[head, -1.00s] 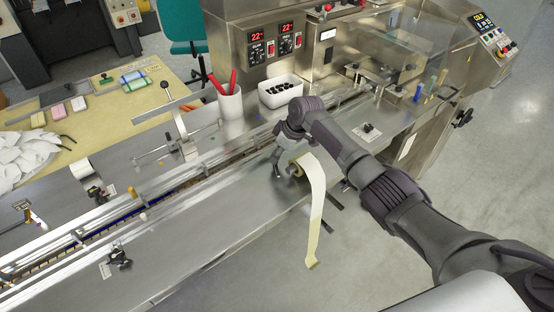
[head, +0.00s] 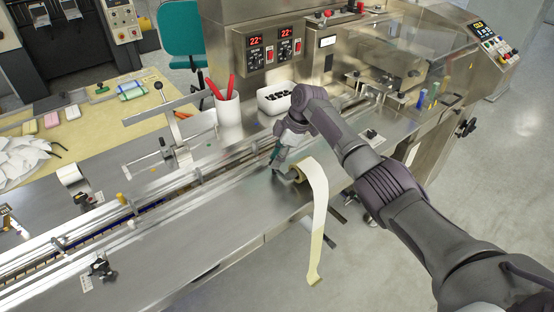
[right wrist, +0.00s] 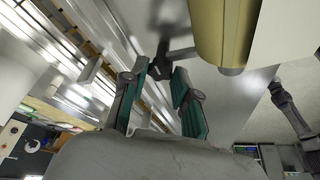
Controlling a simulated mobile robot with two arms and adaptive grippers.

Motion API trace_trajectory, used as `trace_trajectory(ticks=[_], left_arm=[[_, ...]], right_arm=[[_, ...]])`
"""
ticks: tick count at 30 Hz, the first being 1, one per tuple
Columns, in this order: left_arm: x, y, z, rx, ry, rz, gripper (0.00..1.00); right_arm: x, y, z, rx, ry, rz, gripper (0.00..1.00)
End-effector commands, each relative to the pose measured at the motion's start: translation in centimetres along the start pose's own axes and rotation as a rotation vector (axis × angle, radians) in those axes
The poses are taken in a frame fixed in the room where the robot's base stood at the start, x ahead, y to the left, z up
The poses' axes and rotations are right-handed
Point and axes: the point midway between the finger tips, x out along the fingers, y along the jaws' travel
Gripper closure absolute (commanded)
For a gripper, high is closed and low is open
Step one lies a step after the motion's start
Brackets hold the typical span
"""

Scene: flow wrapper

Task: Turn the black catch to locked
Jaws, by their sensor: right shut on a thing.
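My right gripper (head: 276,164) reaches down to the steel deck beside the film roll in the head view. In the right wrist view its two teal-padded fingers (right wrist: 160,78) are shut on a dark piece, the black catch (right wrist: 159,62), standing at the deck surface between the fingertips. In the head view the catch is mostly hidden by the gripper, and I cannot read its locked or unlocked marking. My left gripper is not in view.
The pale film roll (head: 294,175) sits right beside the gripper, its strip (head: 318,220) hanging over the deck's front edge. Guide rails (head: 180,182) run behind. Other black knobs stand at front left (head: 101,268) and right (head: 371,134). The front-middle deck is clear.

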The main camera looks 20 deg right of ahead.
Motion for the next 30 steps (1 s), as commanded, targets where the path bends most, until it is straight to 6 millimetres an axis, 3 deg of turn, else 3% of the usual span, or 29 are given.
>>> trace_trajectory(ticks=[8, 9, 14, 23, 30], left_arm=[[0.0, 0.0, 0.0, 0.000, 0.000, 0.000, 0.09], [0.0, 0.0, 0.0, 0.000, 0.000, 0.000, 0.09], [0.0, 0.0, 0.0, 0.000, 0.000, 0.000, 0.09], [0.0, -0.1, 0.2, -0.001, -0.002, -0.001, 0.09], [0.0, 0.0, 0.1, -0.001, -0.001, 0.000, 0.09]], right_arm=[[0.0, 0.0, 0.0, -0.002, -0.002, 0.000, 1.00], [0.0, 0.0, 0.0, -0.002, -0.002, 0.000, 0.69], [0.0, 0.0, 0.0, -0.001, -0.001, 0.000, 0.45], [-0.1, 0.0, 0.0, 0.000, -0.001, 0.000, 0.45], [-3.4, 0.1, 0.1, -0.002, -0.001, 0.004, 0.45]])
